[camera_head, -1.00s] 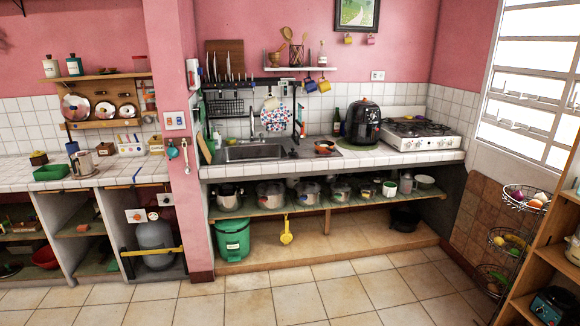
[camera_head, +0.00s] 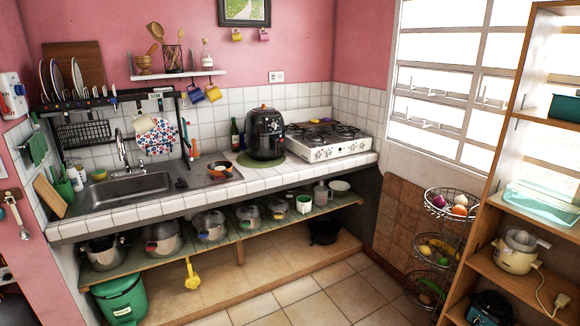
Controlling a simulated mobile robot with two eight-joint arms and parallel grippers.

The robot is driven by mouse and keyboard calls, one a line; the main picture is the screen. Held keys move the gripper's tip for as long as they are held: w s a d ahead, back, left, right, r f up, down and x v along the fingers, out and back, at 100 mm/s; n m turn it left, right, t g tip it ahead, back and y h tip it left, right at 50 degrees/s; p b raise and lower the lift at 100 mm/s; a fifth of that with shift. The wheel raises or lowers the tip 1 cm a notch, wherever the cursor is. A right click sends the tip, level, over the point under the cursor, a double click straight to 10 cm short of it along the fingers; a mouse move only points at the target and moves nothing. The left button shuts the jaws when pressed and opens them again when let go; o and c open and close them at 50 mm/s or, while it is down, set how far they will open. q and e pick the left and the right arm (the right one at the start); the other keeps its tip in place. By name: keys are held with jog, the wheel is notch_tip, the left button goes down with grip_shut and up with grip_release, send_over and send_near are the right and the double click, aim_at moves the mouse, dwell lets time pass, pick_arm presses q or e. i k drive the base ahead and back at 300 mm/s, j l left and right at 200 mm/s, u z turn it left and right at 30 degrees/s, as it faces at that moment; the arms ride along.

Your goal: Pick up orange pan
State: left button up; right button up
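A small orange pan (camera_head: 222,170) rests on the tiled counter (camera_head: 200,192), between the sink (camera_head: 125,190) and the black air fryer (camera_head: 266,135). It shows an orange body and a dark inside, and it is small in this view. Neither of my grippers is in view.
A gas stove (camera_head: 326,139) stands right of the air fryer. Pots (camera_head: 163,238) line the open shelf below. A wire fruit basket stand (camera_head: 447,204) and a wooden shelf unit (camera_head: 490,220) stand at the right. The tiled floor (camera_head: 320,293) in front is clear.

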aim_at(228, 165)
jog(key=i+u, duration=0.15)
jog(key=i, duration=0.35)
jog(key=i+l+u, duration=0.15)
jog(key=i, duration=0.35)
jog(key=i+l+u, duration=0.15)
jog(key=i, duration=0.3)
jog(key=i+l+u, duration=0.3)
jog(key=i+u, duration=0.15)
jog(key=i+l+u, duration=0.7)
jog(key=i, duration=0.5)
jog(key=j, duration=0.1)
